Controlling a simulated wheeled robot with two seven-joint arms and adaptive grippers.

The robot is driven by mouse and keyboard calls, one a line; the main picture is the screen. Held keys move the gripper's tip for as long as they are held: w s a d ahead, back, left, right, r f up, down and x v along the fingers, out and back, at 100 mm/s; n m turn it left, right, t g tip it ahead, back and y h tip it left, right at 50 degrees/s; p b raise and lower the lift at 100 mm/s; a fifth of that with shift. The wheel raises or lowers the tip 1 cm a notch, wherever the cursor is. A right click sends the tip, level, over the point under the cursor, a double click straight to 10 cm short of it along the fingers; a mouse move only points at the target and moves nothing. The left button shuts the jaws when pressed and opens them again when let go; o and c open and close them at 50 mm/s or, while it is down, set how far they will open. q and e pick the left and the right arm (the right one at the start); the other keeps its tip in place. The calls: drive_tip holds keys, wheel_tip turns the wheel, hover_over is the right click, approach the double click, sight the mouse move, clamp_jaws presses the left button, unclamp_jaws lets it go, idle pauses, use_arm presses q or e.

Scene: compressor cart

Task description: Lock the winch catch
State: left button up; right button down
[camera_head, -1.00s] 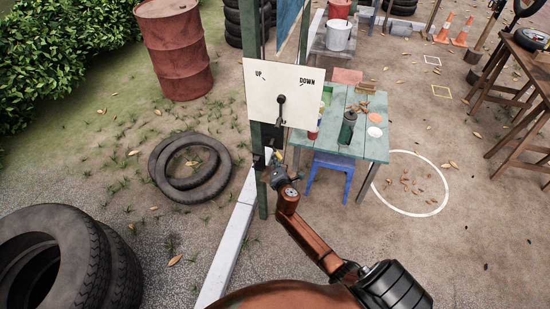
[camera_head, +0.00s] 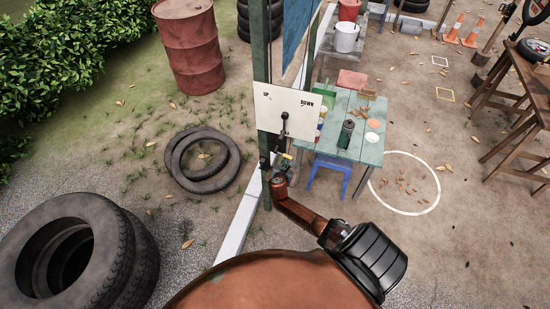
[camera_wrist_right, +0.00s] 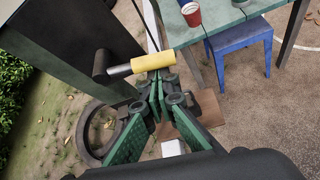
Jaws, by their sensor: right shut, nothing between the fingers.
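The winch's white panel (camera_head: 268,100), marked UP and DOWN, is fixed to a dark green post in the head view. A black lever (camera_head: 284,117) stands out from its middle. Below the panel is a small yellow part (camera_head: 286,156), apparently the catch's grip. In the right wrist view the yellow cylindrical grip (camera_wrist_right: 152,63) lies crosswise, joined to a dark round piece (camera_wrist_right: 102,66). My right gripper (camera_wrist_right: 157,76) is shut and empty, its green-padded fingertips right at the grip's near side. I cannot tell whether they touch. It also shows below the panel (camera_head: 277,166). My left gripper is out of view.
A green table (camera_head: 368,150) with cups and a bottle stands right behind the post, with a blue stool (camera_head: 330,168) by it. Tyres (camera_head: 75,250) lie at left, and a red drum (camera_head: 187,50) stands behind.

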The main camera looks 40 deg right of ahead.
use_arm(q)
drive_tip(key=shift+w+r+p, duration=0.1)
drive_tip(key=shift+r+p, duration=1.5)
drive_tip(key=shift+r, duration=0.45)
use_arm(e)
drive_tip(key=shift+s+d+r+n+g+h, duration=0.15)
drive_tip(key=shift+r+n+g+h, duration=0.25)
drive_tip(key=shift+r, duration=0.45)
